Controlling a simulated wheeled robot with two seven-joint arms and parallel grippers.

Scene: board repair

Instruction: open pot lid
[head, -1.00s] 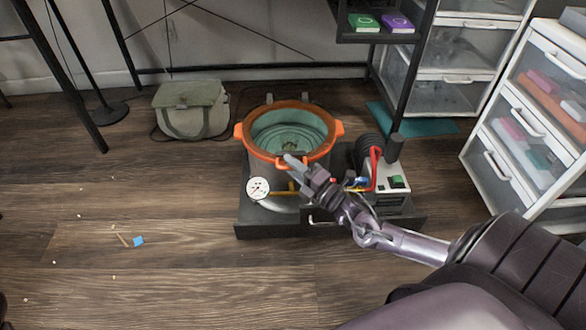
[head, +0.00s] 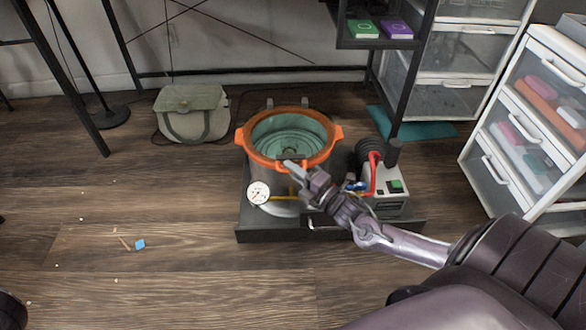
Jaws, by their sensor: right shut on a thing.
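The pot (head: 285,190) is a round metal vessel with a gauge on its front, standing on a dark base. Its lid (head: 324,164) has an orange rim with tabs at both sides and a clear middle, through which the pale green inside shows. The lid sits on the pot and looks about level. My right gripper (head: 291,166) reaches in from the lower right and is shut at the front edge of the lid. Its fingers hide the exact contact. My left gripper is not in view.
A pump-like unit (head: 391,200) with a red hose stands right of the pot on the base (head: 275,232). A grey-green bag (head: 191,114) lies on the floor to the left. White drawer units (head: 503,176) stand at the right. The floor at front left is mostly clear.

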